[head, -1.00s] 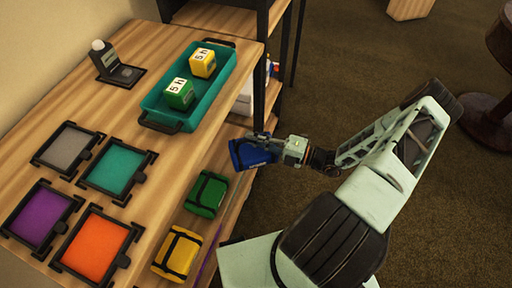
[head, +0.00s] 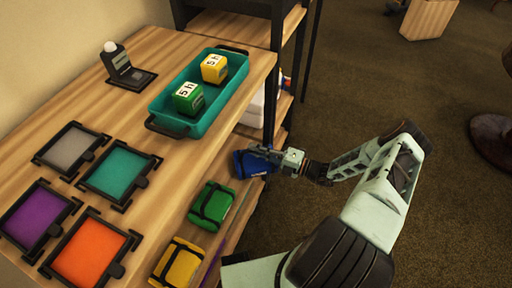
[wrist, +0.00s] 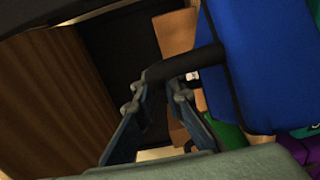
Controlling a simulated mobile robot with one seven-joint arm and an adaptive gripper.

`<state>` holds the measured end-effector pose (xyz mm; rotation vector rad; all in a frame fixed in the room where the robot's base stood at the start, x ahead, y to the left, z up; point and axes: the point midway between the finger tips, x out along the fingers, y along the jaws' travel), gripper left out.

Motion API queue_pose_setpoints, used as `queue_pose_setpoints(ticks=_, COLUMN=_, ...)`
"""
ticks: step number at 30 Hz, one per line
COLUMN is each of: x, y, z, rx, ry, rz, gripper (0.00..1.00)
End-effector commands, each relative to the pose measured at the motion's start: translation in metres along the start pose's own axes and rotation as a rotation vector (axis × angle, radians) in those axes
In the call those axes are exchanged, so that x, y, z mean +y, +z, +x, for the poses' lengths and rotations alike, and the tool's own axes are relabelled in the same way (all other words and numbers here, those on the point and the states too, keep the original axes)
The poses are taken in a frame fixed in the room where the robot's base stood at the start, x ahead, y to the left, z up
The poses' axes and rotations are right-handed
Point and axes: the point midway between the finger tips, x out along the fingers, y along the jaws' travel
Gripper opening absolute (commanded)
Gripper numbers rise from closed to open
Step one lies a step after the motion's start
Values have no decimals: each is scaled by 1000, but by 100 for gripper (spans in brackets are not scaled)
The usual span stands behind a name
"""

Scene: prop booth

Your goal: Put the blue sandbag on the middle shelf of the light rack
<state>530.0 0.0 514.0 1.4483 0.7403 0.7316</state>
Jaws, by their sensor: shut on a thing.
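The blue sandbag (head: 250,164) hangs beside the front edge of the wooden unit, below its top. My gripper (head: 262,151) is shut on it. In the wrist view my gripper's fingers (wrist: 160,105) close around its black handle, and the blue sandbag (wrist: 245,65) fills the upper right. A green sandbag (head: 211,205) and a yellow sandbag (head: 179,263) sit on a lower shelf under the unit's top. A black-framed rack with wooden shelves (head: 230,27) stands at the back; I cannot tell for sure which unit is the light rack.
A teal tray (head: 163,107) with a green and a yellow block is on the wooden top. Several coloured panels and a small dark device (head: 125,70) are there too. Black posts stand close behind the blue sandbag.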

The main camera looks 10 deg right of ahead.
Motion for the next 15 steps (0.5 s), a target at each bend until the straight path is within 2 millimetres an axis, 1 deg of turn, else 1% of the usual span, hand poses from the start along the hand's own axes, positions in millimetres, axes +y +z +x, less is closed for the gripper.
queue_pose_setpoints(ticks=8, x=0, y=1, z=1, rx=0, ry=12, rz=-3, gripper=0)
queue_pose_setpoints(ticks=13, x=-3, y=1, z=1, rx=0, ry=11, rz=-3, gripper=0)
queue_pose_setpoints(ticks=14, x=-7, y=0, z=0, rx=0, ry=1, rz=-1, gripper=12)
queue_pose_setpoints(ticks=15, x=-6, y=0, z=0, rx=0, ry=1, rz=-1, gripper=16)
